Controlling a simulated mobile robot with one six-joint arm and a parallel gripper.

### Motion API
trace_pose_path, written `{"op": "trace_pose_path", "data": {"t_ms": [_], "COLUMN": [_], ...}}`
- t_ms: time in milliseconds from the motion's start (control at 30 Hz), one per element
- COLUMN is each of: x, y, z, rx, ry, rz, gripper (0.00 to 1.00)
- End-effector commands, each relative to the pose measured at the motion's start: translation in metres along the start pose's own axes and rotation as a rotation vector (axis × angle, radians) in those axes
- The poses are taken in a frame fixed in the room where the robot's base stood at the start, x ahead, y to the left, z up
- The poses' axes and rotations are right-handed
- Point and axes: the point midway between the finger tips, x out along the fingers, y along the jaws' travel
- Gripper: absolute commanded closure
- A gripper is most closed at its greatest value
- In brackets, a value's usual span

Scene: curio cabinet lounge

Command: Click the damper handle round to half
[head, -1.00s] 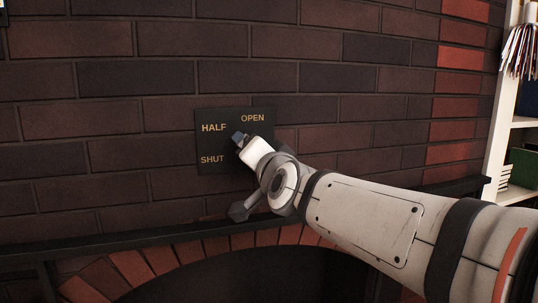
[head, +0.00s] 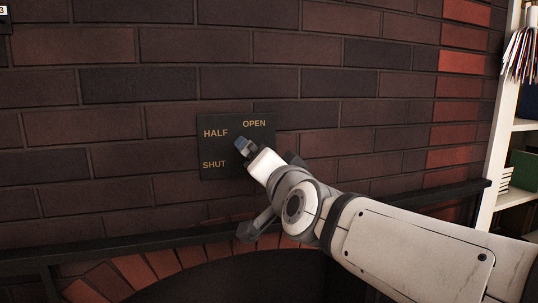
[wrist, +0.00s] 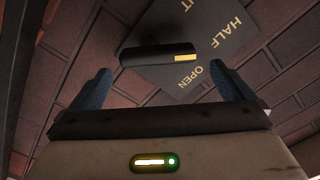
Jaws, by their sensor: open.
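The damper plate (head: 215,150) is a dark square on the brick wall, lettered HALF, OPEN and SHUT in gold. It also shows in the wrist view (wrist: 170,85), turned and partly cut off. The damper handle (wrist: 150,56) is a black bar with a yellow mark near its right end there. That marked end lies close to the OPEN lettering, but I cannot tell its exact setting. My gripper (wrist: 162,88) is open, its blue fingers apart, with the handle ahead between them and not gripped. In the head view my gripper (head: 243,145) is in front of the plate and hides the handle.
A dark mantel ledge (head: 130,243) runs below the plate, above a brick arch (head: 165,263) and dark fireplace opening. A white shelf (head: 490,200) with books stands at the far right. The wall around the plate is bare.

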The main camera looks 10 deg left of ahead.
Motion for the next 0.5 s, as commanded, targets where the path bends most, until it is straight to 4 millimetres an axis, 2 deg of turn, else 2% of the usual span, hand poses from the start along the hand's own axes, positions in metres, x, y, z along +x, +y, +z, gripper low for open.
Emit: {"op": "trace_pose_path", "data": {"t_ms": [33,200,500], "x": [-0.009,-0.026,-0.032], "y": [-0.002,-0.001,0.0], "z": [-0.002,-0.002,0.0], "rx": [0.0,0.001,0.001], "ry": [0.0,0.001,0.0], "rz": [-0.001,0.0,-0.001], "gripper": [0.0,0.0,0.0]}}
